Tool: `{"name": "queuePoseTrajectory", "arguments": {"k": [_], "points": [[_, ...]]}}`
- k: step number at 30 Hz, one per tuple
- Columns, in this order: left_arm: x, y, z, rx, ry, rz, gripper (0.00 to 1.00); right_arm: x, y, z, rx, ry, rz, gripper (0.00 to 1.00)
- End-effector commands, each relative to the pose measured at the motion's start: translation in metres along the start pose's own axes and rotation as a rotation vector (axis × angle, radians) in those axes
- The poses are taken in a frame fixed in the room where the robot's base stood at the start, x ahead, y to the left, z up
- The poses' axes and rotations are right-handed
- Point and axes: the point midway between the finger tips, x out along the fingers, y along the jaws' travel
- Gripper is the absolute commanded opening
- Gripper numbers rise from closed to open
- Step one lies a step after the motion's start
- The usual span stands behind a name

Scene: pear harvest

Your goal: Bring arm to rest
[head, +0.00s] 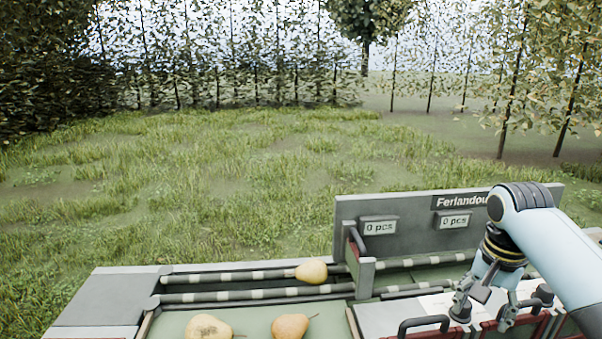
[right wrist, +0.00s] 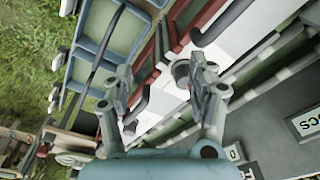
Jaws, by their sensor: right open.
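My right arm reaches in from the right edge of the head view. My right gripper (head: 484,314) points down over the right part of the sorting station, near a dark handle on a pale surface. Its two fingers are apart with nothing between them. The right wrist view shows the same open, empty gripper (right wrist: 155,78) above red-edged and white parts of the station. My left arm and gripper are not in view.
A yellow pear (head: 312,272) lies on the striped rollers (head: 225,276). Two pears (head: 207,328) (head: 291,327) lie in the green tray at the front. A grey panel (head: 410,215) with two "0 pcs" displays stands behind the gripper. Open grass lies beyond.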

Motion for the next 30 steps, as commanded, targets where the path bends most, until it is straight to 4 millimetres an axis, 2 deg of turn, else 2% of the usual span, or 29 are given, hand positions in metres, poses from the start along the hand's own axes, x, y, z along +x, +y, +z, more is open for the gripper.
{"name": "queuePoseTrajectory", "arguments": {"k": [1,3,6,12,18,26,30], "points": [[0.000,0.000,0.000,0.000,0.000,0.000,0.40,0.011,0.019,0.029,-0.102,0.020,-0.008,0.58],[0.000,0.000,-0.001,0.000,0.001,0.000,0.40,0.015,0.042,0.064,-0.246,0.053,-0.022,0.58],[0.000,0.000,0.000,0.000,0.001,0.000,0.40,0.010,0.070,0.105,-0.418,0.095,-0.041,0.58],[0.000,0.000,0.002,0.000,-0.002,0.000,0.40,-0.012,0.108,0.158,-0.637,0.151,-0.063,0.58],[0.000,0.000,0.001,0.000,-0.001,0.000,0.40,-0.038,0.135,0.193,-0.784,0.192,-0.075,0.58],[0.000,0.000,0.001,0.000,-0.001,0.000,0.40,-0.073,0.162,0.224,-0.922,0.236,-0.083,0.58],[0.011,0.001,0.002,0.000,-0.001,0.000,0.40,-0.034,0.158,0.220,-0.921,0.224,-0.077,0.58]]}}
